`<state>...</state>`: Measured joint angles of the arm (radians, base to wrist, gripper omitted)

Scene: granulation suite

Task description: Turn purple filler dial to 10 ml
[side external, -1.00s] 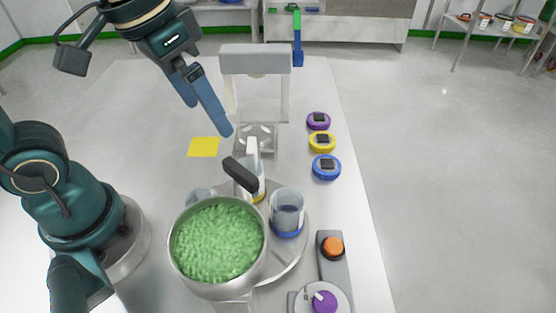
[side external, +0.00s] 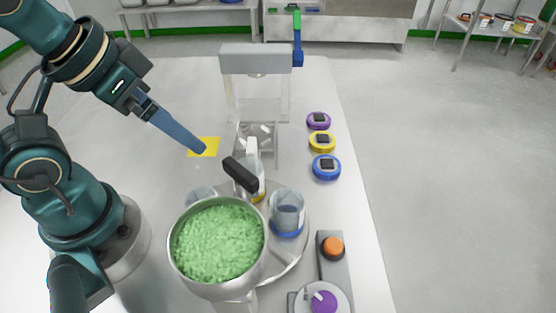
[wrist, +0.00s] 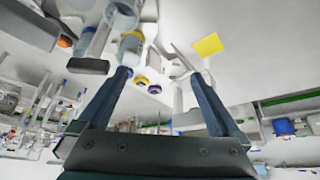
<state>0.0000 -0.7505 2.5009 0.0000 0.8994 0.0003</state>
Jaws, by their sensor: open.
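The purple dial (side external: 324,302) sits on a round white plate at the bottom edge of the side view, with a small pale pointer at its upper left. Its scale is too small to read. My gripper (side external: 203,151) is at the left centre, over the table near a yellow square and far up and left of the dial. In the wrist view my gripper's two fingers (wrist: 161,75) are spread apart with nothing held between them. I cannot make out the purple dial in the wrist view.
An orange button (side external: 333,246) is just beyond the dial. A steel pot of green granules (side external: 217,240) and a beaker (side external: 287,211) stand left of it. Purple (side external: 318,121), yellow (side external: 322,142) and blue (side external: 326,167) discs line the right edge. The yellow square (side external: 209,144) lies flat.

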